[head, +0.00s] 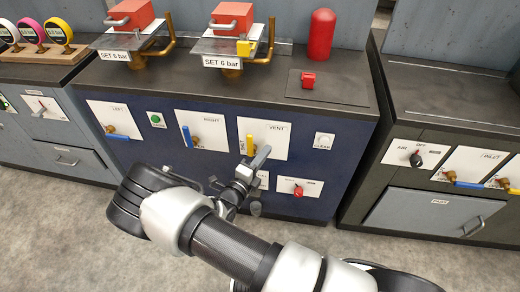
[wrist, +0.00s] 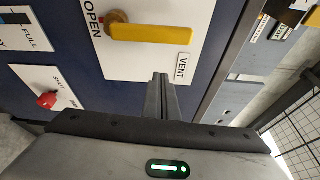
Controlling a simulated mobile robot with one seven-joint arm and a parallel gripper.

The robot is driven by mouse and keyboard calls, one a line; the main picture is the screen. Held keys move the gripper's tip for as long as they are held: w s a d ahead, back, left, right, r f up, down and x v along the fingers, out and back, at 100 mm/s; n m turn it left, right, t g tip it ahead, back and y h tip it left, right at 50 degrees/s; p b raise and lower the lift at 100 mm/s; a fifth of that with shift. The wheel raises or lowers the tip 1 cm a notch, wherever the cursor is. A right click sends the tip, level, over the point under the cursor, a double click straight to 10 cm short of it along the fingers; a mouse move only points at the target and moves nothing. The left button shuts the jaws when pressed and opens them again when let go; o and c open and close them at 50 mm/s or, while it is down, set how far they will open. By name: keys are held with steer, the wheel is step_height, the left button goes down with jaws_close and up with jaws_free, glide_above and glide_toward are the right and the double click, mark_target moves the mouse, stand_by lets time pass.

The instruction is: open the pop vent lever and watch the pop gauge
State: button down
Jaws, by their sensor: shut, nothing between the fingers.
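The vent lever (head: 250,145) is a yellow handle on a white plate (head: 276,134) marked VENT, on the dark blue cabinet front. It also shows close up in the wrist view (wrist: 155,34), lying along the plate from a brass pivot. The word OPEN is printed beside the pivot end. My gripper (head: 262,155) is in front of the plate's lower part. In the wrist view its shut fingers (wrist: 160,85) are below the lever, apart from it and empty. Round gauges stand at the far left, one yellow-rimmed (head: 55,33) and one pink-rimmed (head: 27,33); I cannot tell which is the pop gauge.
A blue lever (head: 186,136) and another at the left (head: 118,135) are on the same front. A red knob (head: 298,191) is low to the right, near my gripper. A red cylinder (head: 321,35) and red switch (head: 308,80) are on top. Another cabinet (head: 425,205) stands right.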

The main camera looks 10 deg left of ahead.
steer(key=v, duration=0.9)
steer(key=shift+a+f+p, duration=0.2)
steer(key=shift+a+p, duration=0.1)
steer(key=shift+p, duration=0.05)
steer(key=shift+s, duration=0.1)
steer(key=s+d+r+m+g, duration=0.4)
steer(key=d+r+m+g, duration=0.4)
steer(key=d+r+m, duration=0.6)
steer(key=s+d+r+m+g, duration=0.3)
steer(key=d+r+m+g, duration=0.65)
steer(key=m, duration=0.95)
steer(key=s+d+r+m+t+y, duration=0.1)
steer(key=s+r+m+t+y, duration=0.75)
steer(key=r+m, duration=0.65)
step_height(320, 180, up, 17)
steer(key=s+g+h+p, duration=0.1)
steer(key=h+p, duration=0.1)
steer(key=p, duration=1.6)
steer(key=shift+s+m+g, duration=0.3)
steer(key=shift+g, duration=0.1)
